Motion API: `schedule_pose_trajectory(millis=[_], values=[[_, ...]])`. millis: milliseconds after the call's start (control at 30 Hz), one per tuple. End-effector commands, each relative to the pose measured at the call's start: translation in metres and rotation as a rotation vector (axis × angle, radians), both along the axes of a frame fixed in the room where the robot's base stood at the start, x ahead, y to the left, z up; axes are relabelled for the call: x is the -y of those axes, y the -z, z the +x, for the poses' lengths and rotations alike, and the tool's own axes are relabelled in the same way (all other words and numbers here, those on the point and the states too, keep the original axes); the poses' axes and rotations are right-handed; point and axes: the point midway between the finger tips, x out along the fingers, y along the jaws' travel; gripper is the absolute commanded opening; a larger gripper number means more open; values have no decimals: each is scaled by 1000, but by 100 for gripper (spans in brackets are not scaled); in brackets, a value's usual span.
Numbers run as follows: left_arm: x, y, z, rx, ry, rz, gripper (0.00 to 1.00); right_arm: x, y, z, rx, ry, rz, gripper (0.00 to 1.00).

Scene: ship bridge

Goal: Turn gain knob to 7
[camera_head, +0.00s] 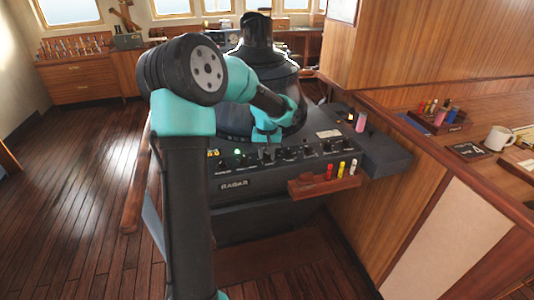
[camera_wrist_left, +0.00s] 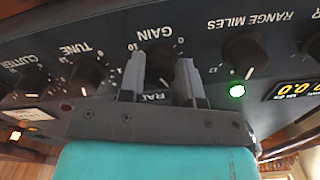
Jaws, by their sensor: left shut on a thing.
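The black gain knob (camera_wrist_left: 160,62) sits under the upside-down GAIN label in the left wrist view, with 10 and 0 marked beside it. My left gripper (camera_wrist_left: 158,82) is shut on this knob, one grey finger on each side. Which number the knob points to cannot be read, since the fingers cover part of its scale. In the head view my left gripper (camera_head: 267,151) is at the radar console's (camera_head: 255,178) knob row, and the gain knob is hard to make out there. My right gripper is not in view.
The range miles knob (camera_wrist_left: 245,54) and a green light (camera_wrist_left: 237,90) are on one side of the gain knob, the tune knob (camera_wrist_left: 88,72) on the other. A wooden tray (camera_head: 325,187) with coloured markers juts from the console front. A white mug (camera_head: 497,138) stands right.

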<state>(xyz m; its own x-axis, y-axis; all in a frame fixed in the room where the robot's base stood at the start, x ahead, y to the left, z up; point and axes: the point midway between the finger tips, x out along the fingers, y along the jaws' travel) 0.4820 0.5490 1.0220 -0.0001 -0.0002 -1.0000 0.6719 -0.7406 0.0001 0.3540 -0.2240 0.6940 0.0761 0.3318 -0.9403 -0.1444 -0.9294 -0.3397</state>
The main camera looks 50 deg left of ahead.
Motion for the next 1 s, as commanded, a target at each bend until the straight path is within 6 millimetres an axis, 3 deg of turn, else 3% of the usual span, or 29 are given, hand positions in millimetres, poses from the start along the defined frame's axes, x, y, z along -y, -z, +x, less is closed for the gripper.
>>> schedule_pose_trajectory(millis=[1000], values=[[0, 0, 0, 1, 963, 1, 7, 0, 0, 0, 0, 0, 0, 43]])
